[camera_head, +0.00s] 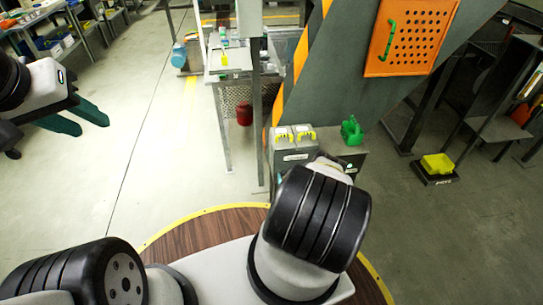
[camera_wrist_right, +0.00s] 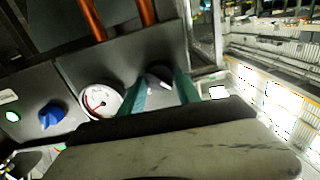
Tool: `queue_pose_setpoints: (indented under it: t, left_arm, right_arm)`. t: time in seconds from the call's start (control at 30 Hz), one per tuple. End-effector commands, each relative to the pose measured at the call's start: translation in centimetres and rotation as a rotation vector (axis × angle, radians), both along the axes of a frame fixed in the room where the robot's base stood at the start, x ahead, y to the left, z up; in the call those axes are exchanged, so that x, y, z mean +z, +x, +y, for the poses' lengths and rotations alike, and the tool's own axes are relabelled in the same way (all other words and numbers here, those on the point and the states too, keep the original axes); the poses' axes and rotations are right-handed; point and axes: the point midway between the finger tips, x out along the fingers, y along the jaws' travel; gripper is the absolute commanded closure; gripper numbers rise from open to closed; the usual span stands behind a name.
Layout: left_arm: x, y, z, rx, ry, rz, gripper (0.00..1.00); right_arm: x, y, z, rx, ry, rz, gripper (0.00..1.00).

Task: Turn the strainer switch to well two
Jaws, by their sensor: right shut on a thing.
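In the right wrist view a black knob with a white mark (camera_wrist_right: 158,76), which I take to be the strainer switch, sits on a dark grey panel (camera_wrist_right: 120,62). My right gripper (camera_wrist_right: 160,84) has one teal finger on each side of this knob and is shut on it. Any label around the knob is too dark to read. In the head view my right gripper is hidden behind its own arm. My left gripper (camera_head: 84,116) is at the upper left in the head view, its teal fingers apart and empty, away from the panel.
Left of the knob are a round white gauge (camera_wrist_right: 98,100), a blue knob (camera_wrist_right: 51,115) and a green light (camera_wrist_right: 12,116). Copper-coloured pipes (camera_wrist_right: 90,18) run above. In the head view, grey boxes with yellow handles (camera_head: 292,155) and a green can (camera_head: 351,131) stand beyond my right arm.

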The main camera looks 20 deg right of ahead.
Motion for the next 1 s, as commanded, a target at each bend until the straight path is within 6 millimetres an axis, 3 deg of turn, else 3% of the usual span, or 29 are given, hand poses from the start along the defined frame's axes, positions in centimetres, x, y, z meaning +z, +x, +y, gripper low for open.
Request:
queue_pose_setpoints:
  t: [0.27,1.0]
  left_arm:
    - [0.0,0.0,0.0,0.0,0.0,0.0,0.64]
    - [0.0,0.0,0.0,0.0,0.0,0.0,0.64]
  right_arm:
    - [-0.02,-0.04,-0.05,0.0,0.156,-0.037,1.0]
    - [-0.2,-0.16,-0.35,-0.001,0.832,-0.2,1.0]
